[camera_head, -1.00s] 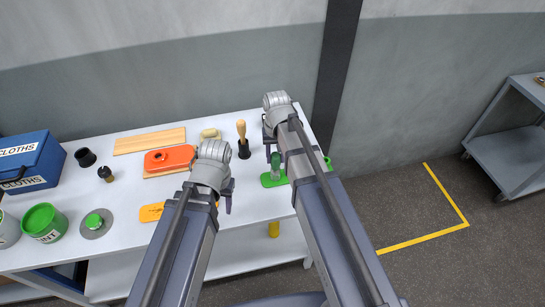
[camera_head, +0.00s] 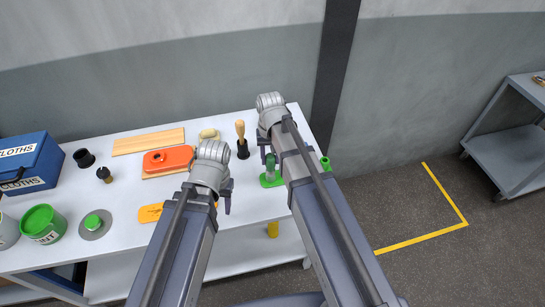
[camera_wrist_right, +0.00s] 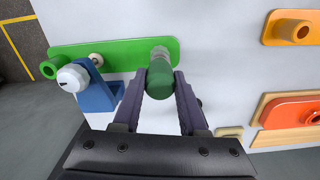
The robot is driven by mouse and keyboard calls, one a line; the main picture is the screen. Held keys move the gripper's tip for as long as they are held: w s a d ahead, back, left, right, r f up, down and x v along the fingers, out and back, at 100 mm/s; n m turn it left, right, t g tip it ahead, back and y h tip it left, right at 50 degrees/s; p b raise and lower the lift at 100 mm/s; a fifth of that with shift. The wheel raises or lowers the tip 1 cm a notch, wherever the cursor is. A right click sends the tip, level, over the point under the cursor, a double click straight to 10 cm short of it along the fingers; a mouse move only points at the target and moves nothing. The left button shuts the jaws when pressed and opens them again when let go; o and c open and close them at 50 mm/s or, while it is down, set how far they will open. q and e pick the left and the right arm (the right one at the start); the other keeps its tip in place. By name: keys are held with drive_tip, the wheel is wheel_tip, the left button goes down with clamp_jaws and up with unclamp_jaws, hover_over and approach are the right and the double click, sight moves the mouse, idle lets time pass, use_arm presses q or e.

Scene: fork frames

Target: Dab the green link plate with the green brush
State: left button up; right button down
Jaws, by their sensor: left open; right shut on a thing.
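The green link plate (camera_head: 272,181) lies flat at the right end of the white table, partly hidden by my right arm in the head view. In the right wrist view the plate (camera_wrist_right: 122,52) is a long green strip with a raised green tube at its left end. My right gripper (camera_wrist_right: 160,82) is shut on the dark green brush (camera_wrist_right: 160,80). The brush's grey part overlaps the plate's right end; I cannot tell whether its tip touches. The brush (camera_head: 271,161) also shows in the head view. My left gripper (camera_head: 228,200) is open and empty above the table's front.
A blue block (camera_wrist_right: 97,92) with a white knob stands against the plate's near edge. An orange plate (camera_head: 150,213), a red-orange part (camera_head: 168,158), a black pot with a wooden-handled tool (camera_head: 241,140), and a green tin (camera_head: 44,223) stand to the left.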

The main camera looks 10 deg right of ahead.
drive_tip(key=shift+d, duration=0.15)
drive_tip(key=shift+w+d+r, duration=0.1)
drive_tip(key=shift+d, duration=0.65)
drive_tip(key=shift+a, duration=0.2)
drive_tip(key=shift+a, duration=0.75)
drive_tip(key=shift+d, duration=0.1)
drive_tip(key=shift+d, duration=0.85)
